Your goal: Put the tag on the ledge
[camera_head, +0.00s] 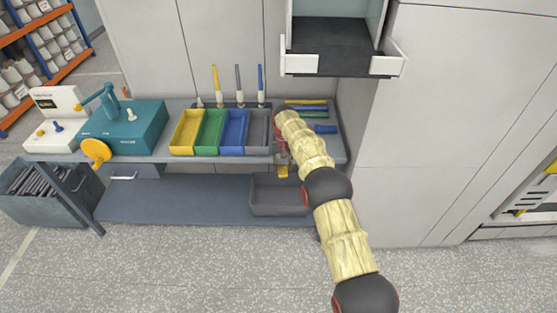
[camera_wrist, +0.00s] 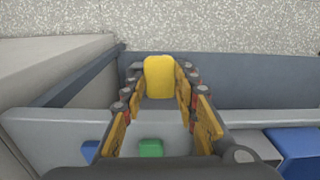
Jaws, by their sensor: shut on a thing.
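My gripper (camera_wrist: 160,92) is shut on a yellow rounded piece, which I take as the tag (camera_wrist: 159,76), held between the fingertips in the wrist view. In the head view, my gripper (camera_head: 283,162) is low in front of the bench's front edge, with the yellow tag (camera_head: 283,172) at its lower end, partly hidden by the fingers. In the wrist view the tag appears beyond the bench edge. I cannot tell for sure which surface is the ledge; a raised dark shelf (camera_head: 330,62) with pale front lips is at the top, and nothing shows on it.
The bench top (camera_head: 335,154) carries yellow (camera_head: 187,132), green (camera_head: 209,132), blue (camera_head: 233,132) and grey bins, plus coloured bars (camera_head: 306,108). A dark open bin (camera_head: 280,210) stands below my gripper. A tall pale cabinet (camera_head: 450,120) is at the right.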

